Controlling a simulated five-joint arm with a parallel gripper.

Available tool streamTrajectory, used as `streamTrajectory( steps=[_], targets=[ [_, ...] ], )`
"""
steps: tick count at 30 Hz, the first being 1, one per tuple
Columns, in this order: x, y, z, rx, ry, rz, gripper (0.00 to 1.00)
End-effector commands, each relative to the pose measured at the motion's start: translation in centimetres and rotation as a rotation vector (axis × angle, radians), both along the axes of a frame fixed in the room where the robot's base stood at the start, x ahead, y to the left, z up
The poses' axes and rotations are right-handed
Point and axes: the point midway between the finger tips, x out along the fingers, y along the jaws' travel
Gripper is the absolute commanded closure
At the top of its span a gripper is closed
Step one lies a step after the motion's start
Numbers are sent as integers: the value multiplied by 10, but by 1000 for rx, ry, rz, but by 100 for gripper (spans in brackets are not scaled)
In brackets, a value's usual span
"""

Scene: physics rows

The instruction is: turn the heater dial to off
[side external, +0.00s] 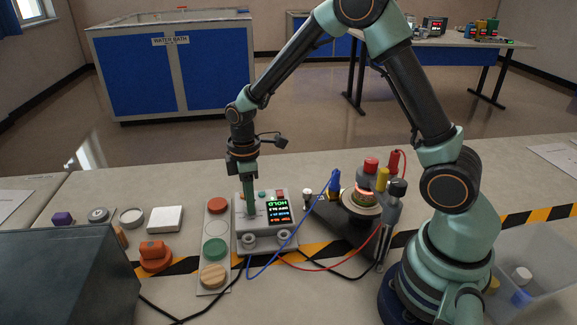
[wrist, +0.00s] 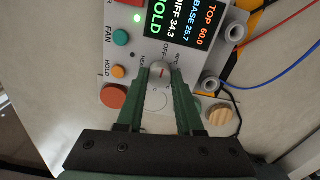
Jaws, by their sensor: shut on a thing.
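The grey heater dial (wrist: 160,72) sits on the face of a light grey control box (side external: 262,240). My gripper (wrist: 161,76) is shut on the dial, one green fingertip on each side of it. In the side view my gripper (side external: 249,212) points straight down at the left part of the box, and its fingers hide the dial. A small "OFF" label is printed by the dial in the wrist view. I cannot tell which label the dial points to. The box's screen (wrist: 185,22) shows "HOLD", TOP 60.0, BASE 25.7 and DIFF 34.3.
A strip (side external: 203,283) with red, green and wooden discs lies left of the box. A device with a glowing top (side external: 363,197) stands to the right, with bottles behind. Red, blue and black cables cross the bench. An orange knob-like piece (side external: 155,257) lies at the left.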

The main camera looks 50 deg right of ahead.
Motion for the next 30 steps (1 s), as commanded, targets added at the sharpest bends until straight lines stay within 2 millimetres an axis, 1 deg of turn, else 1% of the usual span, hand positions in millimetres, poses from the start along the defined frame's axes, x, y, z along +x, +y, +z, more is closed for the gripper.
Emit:
streamTrajectory(
  steps=[7, 21, 22, 24, 30],
  targets=[
    [0, 0, 1, 0, 0, 64, 100],
    [0, 0, 1, 0, 0, 78, 100],
    [0, 0, 1, 0, 0, 78, 57],
    [0, 0, 1, 0, 0, 77, 34],
    [0, 0, 0, 0, 0, 76, 34]
  ],
)
